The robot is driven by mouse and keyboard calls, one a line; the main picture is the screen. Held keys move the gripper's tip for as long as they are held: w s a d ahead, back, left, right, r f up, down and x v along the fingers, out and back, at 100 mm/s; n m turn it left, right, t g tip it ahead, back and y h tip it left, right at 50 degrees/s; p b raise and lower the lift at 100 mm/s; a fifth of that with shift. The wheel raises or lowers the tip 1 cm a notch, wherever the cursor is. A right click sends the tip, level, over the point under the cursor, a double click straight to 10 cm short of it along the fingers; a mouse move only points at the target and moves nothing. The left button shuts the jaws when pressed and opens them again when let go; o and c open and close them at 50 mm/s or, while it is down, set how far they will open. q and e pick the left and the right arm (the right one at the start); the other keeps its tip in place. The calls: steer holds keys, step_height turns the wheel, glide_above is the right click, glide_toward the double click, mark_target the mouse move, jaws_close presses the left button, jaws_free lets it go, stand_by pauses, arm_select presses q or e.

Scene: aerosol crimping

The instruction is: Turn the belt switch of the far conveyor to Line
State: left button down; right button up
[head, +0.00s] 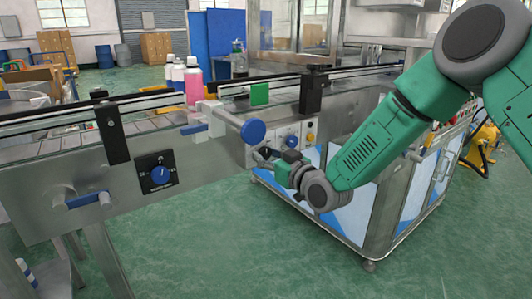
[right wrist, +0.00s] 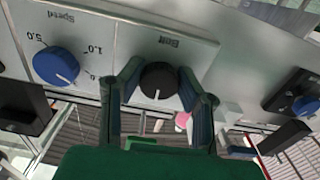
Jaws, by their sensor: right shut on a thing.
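The belt switch (right wrist: 158,80) is a black round knob on a grey plate lettered "Belt", which appears upside down in the right wrist view. Its white pointer mark points toward the bottom of that picture. My right gripper (right wrist: 160,72) is shut on the knob, one finger on each side. In the head view my right gripper (head: 264,153) is at the control panel (head: 278,135) of the far conveyor, and it hides the knob there. The position lettering around the knob is not readable. My left gripper is not in view.
A blue speed knob (right wrist: 56,66) sits beside the belt switch on the same panel. A large blue round knob (head: 253,131) is close to my right gripper. The near conveyor (head: 40,190) has its own blue dial (head: 160,175).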

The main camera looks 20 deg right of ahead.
steer(key=shift+s+f+m, duration=0.1)
steer(key=shift+f+m, duration=0.1)
steer(key=shift+m, duration=0.1)
steer(key=o, duration=1.2)
steer(key=shift+r, duration=0.1)
steer(key=shift+c, duration=0.2)
steer(key=v, duration=1.2)
steer(key=shift+d, duration=0.1)
